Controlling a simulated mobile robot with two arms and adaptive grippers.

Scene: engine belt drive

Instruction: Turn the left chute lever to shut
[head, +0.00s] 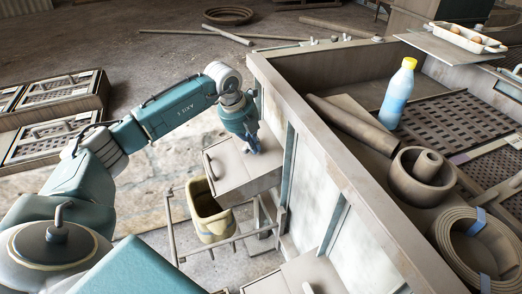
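A grey box-shaped chute (232,172) sticks out from the side of the large bin, with a thin dark handle (208,166) on its left edge. A second chute (285,277) shows at the bottom edge, with a small grey handle (308,288). I cannot tell for sure which handle is the left chute lever. My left gripper (254,148) points down at the top of the farther chute, close to the bin wall. Its fingers are small and partly hidden, so I cannot tell whether they touch anything. My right gripper is out of view.
A yellowish bucket (207,222) stands below the farther chute, beside a thin metal frame (172,226). The bin's raised wooden rim (335,165) is right of my gripper.

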